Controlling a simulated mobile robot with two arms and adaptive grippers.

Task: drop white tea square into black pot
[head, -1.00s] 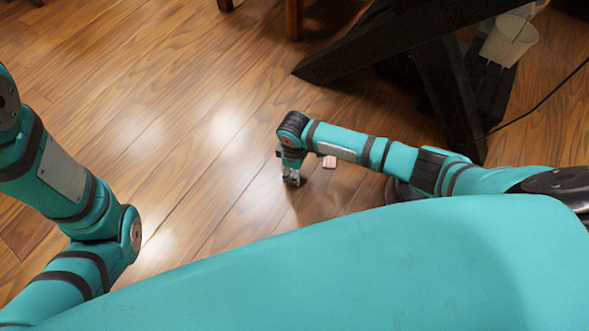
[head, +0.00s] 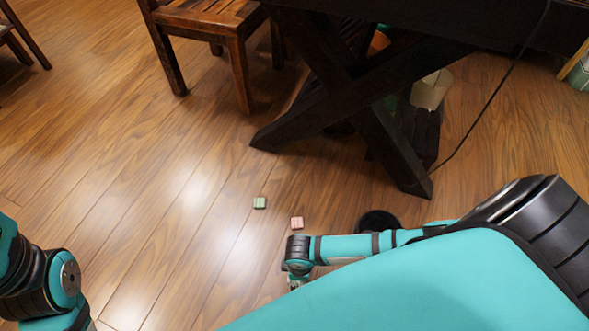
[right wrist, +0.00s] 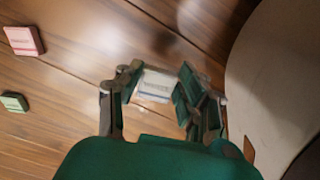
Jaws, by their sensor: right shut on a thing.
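The white tea square (right wrist: 154,86) is between the fingers of my right gripper (right wrist: 160,76) in the right wrist view. The gripper is shut on it, above the wooden floor. In the head view my right gripper (head: 297,282) is low in the picture, mostly hidden behind my own arm and body, and the white square cannot be made out there. The black pot (head: 378,221) stands on the floor to the right of this gripper, partly hidden by my right forearm. My left arm shows at the left edge, but its gripper is out of the picture.
A pink square (head: 297,222) and a green square (head: 260,202) lie on the floor; the pink one also shows in the right wrist view (right wrist: 24,41), as does the green (right wrist: 14,102). A dark table's crossed legs (head: 350,100) stand behind. Open floor lies left.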

